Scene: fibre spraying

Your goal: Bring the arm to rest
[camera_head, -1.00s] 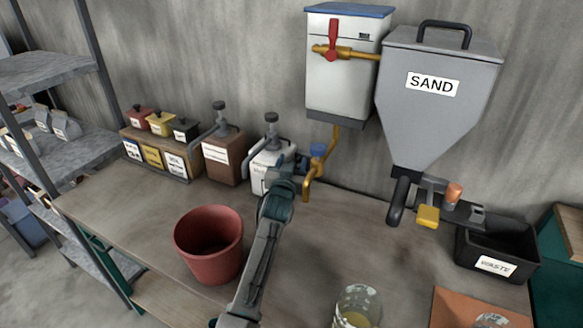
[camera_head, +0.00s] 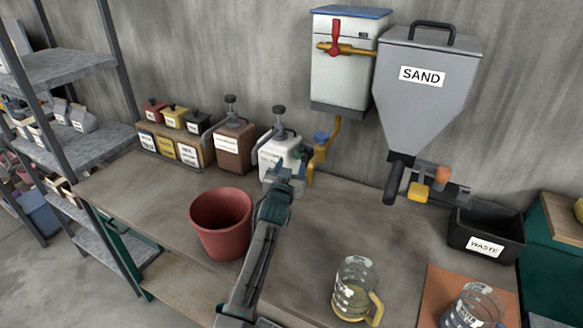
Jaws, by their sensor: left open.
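My left arm comes in from the bottom of the head view and reaches over the bench. Its open gripper (camera_head: 287,172) is in front of the white pump bottle (camera_head: 285,148) and hides part of its lower body. I cannot tell whether they touch. Nothing shows held between the fingers, which are small and partly hidden by the wrist. My right gripper is not in view.
A red pot (camera_head: 221,224) stands close left of my arm. A glass mug (camera_head: 354,287) stands right of it, and another glass (camera_head: 473,305) sits on an orange mat (camera_head: 436,290). The sand hopper (camera_head: 424,100), water tank (camera_head: 345,65) and waste bin (camera_head: 486,232) are behind.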

